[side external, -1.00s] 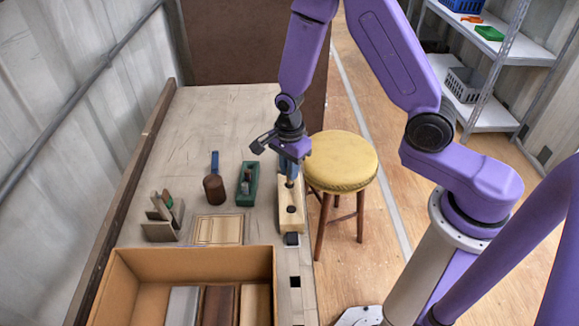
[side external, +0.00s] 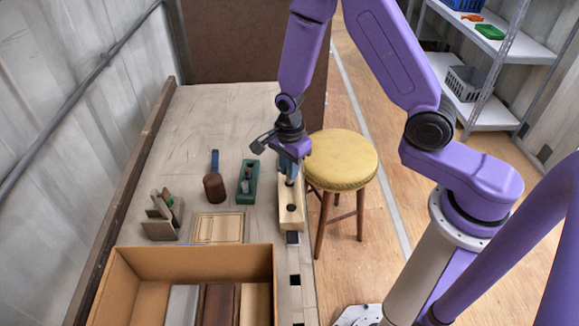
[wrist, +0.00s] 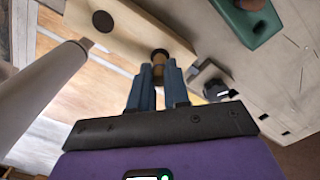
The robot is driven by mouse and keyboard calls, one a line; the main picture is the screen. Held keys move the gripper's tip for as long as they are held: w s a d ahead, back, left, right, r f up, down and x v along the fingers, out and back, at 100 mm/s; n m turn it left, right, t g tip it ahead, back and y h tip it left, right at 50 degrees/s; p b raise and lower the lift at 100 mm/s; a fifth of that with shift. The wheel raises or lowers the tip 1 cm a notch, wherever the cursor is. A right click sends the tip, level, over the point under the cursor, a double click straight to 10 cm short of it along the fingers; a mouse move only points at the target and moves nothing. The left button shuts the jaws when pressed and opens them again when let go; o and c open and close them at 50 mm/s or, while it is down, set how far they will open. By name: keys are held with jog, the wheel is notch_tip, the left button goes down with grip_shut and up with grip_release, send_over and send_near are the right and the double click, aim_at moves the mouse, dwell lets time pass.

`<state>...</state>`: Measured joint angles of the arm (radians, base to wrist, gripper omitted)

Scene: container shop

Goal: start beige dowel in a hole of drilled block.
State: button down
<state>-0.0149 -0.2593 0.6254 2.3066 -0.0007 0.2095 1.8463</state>
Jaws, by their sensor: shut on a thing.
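The drilled block (side external: 291,217) is a long pale wooden block with dark round holes, lying along the right edge of the bench. It also shows in the wrist view (wrist: 130,32), with one hole clear and another at the dowel's end. My gripper (side external: 289,168) points down over the far part of the block. In the wrist view its blue fingers (wrist: 156,84) are shut on the beige dowel (wrist: 158,72), which looks brownish in shade. The dowel's far end meets the dark hole; I cannot tell whether its tip is inside or just above.
A green plane (side external: 247,184) and a brown mallet (side external: 214,188) lie left of the block. A flat wooden panel (side external: 218,228) and a cardboard box (side external: 125,292) with boards are nearer. A yellow stool (side external: 341,160) stands right of the bench. The far bench top is clear.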

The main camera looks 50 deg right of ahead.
jog(key=shift+f, duration=0.85)
dwell(0.8)
jog(key=c, duration=1)
grip_release()
jog(key=shift+r, duration=0.15)
jog(key=shift+r, duration=3.4)
